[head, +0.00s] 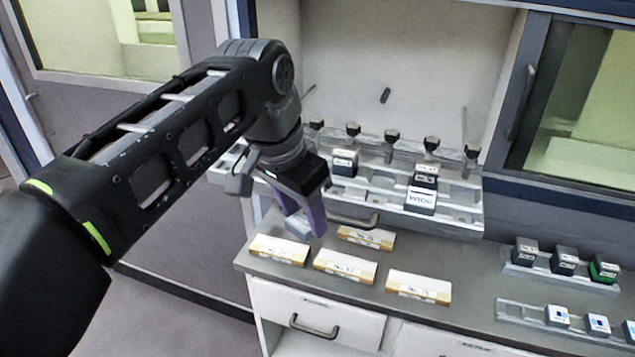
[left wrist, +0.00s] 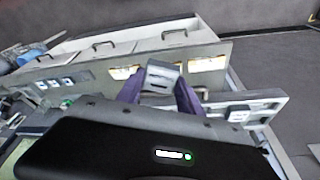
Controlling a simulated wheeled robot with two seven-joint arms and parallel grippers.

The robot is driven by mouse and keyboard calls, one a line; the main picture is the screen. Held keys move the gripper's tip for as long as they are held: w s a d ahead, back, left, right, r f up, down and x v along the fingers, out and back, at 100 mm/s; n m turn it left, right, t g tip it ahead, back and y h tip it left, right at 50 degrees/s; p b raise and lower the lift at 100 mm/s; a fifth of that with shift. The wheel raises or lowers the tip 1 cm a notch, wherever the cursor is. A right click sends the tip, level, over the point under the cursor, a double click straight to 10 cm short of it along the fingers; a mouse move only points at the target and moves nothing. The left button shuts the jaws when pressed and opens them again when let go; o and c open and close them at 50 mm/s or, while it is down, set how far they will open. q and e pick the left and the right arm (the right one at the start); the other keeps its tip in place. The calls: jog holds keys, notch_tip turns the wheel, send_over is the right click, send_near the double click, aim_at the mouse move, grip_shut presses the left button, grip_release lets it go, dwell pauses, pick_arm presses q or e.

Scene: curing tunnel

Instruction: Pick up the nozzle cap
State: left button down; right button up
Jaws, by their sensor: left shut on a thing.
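My left gripper (head: 303,218) has purple fingers and points down above the grey counter. It is shut on a small light-grey piece, which I take to be the nozzle cap (head: 297,229). In the left wrist view the same gripper (left wrist: 158,92) shows the nozzle cap (left wrist: 163,72) between the purple fingertips, with a dark slot on its face. The fingers hide part of the cap. It appears held above the counter's left part, though the exact gap is hard to tell. My right gripper is not in view.
Several white-and-tan labelled strips (head: 345,267) lie on the counter (head: 460,300). A raised grey rack (head: 455,217) behind holds dark and white blocks. Racks with small blocks (head: 530,283) stand at the right. Drawers (head: 315,318) are below the front edge.

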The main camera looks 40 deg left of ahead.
pick_arm(q)
jog(key=shift+s+d, duration=0.2)
jog(key=shift+s, duration=0.3)
jog(key=shift+s+d, duration=0.15)
jog(key=shift+s, duration=0.35)
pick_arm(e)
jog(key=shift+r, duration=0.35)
